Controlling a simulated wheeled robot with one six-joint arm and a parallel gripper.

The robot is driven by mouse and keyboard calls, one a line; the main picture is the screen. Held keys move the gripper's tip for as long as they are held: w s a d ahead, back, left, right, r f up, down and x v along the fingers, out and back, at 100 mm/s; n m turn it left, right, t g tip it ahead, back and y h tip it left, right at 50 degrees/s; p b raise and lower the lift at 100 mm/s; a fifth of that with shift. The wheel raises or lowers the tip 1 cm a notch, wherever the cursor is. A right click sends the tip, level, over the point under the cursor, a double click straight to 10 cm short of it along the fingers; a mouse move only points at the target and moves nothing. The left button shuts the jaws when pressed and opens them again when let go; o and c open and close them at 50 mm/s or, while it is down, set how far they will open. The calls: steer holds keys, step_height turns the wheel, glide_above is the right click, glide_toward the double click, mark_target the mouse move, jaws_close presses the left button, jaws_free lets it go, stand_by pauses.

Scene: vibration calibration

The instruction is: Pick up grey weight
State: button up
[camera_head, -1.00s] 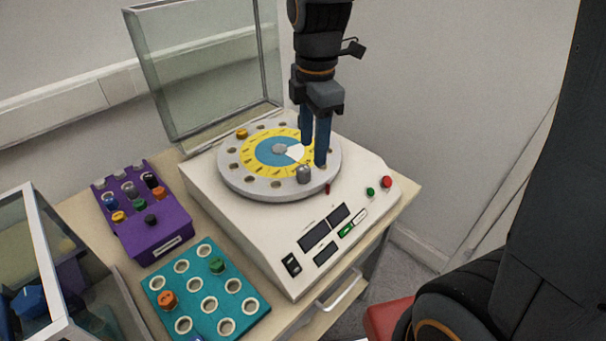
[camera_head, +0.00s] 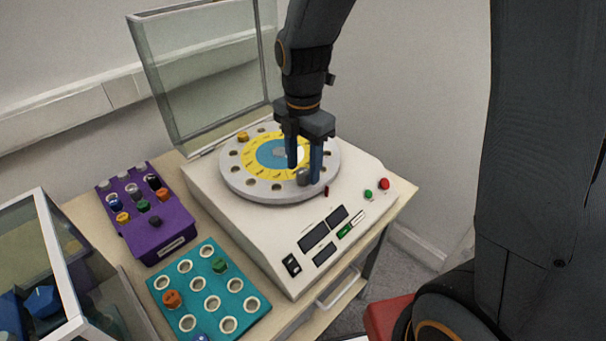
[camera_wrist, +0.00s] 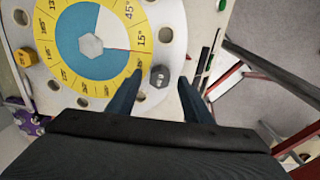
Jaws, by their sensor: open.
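The grey weight (camera_head: 303,177) stands in a hole near the front right rim of the round turntable (camera_head: 237,184), on top of the white machine. My gripper (camera_head: 304,176) is open, pointing down over the turntable, with its blue fingers beside the weight. In the head view a finger partly covers the weight. In the wrist view the weight (camera_wrist: 159,76) lies just beyond the fingertips (camera_wrist: 160,82), between their lines and closer to the left finger. No contact can be made out.
A yellow weight (camera_head: 243,137) sits on the turntable's far left rim. A purple rack (camera_head: 165,232) with several coloured weights and a teal tray (camera_head: 208,288) with a few stand to the left. The machine's glass lid (camera_head: 205,85) is raised behind. A glass case (camera_head: 62,250) is at lower left.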

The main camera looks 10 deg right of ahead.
steer(key=shift+f, duration=0.4)
steer(key=c, duration=1.1)
